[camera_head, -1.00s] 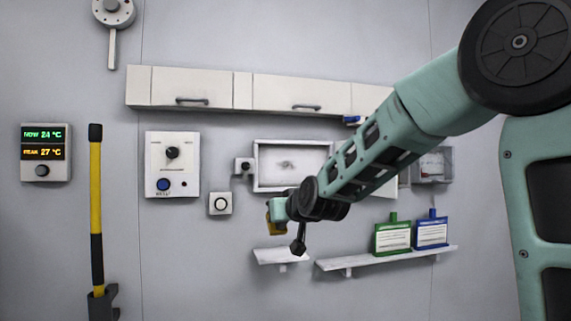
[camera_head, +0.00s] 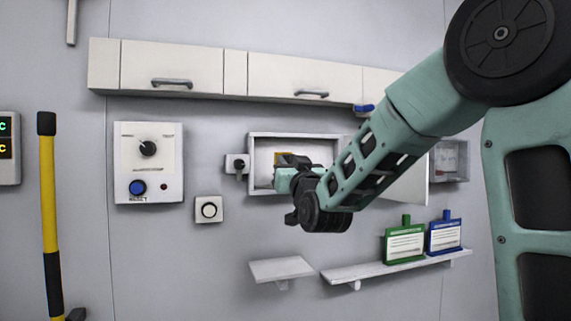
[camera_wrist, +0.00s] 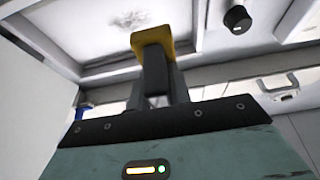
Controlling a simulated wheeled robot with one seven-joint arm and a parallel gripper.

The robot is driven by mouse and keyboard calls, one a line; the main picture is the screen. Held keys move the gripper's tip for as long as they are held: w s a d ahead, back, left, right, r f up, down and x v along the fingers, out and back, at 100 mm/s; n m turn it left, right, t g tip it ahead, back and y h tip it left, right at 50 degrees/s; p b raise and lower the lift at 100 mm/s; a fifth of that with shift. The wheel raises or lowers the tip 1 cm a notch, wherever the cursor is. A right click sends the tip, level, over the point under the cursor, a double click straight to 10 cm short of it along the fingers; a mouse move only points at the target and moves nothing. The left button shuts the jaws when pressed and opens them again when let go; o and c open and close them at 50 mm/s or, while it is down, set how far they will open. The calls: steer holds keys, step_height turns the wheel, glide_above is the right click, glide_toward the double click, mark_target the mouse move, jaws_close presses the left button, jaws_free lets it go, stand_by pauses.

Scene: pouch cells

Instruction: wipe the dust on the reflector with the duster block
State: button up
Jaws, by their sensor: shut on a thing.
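The reflector (camera_head: 262,150) is a pale panel set in a shallow white box on the wall. In the wrist view, a grey smudge of dust (camera_wrist: 112,28) shows on the reflector (camera_wrist: 80,20). My gripper (camera_head: 288,172) is shut on the yellow duster block (camera_head: 283,158) in front of the box opening. In the wrist view, my gripper (camera_wrist: 155,75) holds the block (camera_wrist: 150,38) at its fingertips, just below the dust in the picture. I cannot tell whether the block touches the panel.
A black knob (camera_head: 239,164) sits left of the box. The box's white door (camera_head: 408,185) stands open on the right, behind my arm. Cabinets (camera_head: 170,66) hang above. A small empty shelf (camera_head: 281,268) and a longer shelf (camera_head: 345,275) with green and blue pouches (camera_head: 404,243) lie below.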

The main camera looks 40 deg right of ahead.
steer(key=shift+w+d+p, duration=0.15)
steer(key=shift+w+d, duration=0.1)
steer(key=shift+w, duration=0.55)
steer(key=shift+w+d+p, duration=0.2)
steer(key=shift+w, duration=0.65)
steer(key=shift+w+d+p, duration=0.15)
steer(key=shift+w+d, duration=0.1)
steer(key=shift+w, duration=0.8)
steer(key=shift+w+d+b, duration=0.35)
steer(key=shift+w, duration=0.55)
steer(key=shift+s+d+b, duration=0.35)
steer(key=shift+d+b, duration=0.5)
steer(key=shift+d, duration=0.3)
steer(key=shift+s+d+b, duration=0.3)
steer(key=shift+d+b, duration=0.55)
steer(key=shift+d, duration=0.3)
steer(key=shift+s+d+b, duration=0.35)
steer(key=shift+d+b, duration=0.5)
steer(key=shift+d, duration=0.3)
steer(key=shift+b, duration=0.3)
steer(key=shift+d+f, duration=0.1)
steer(key=shift+b, duration=0.3)
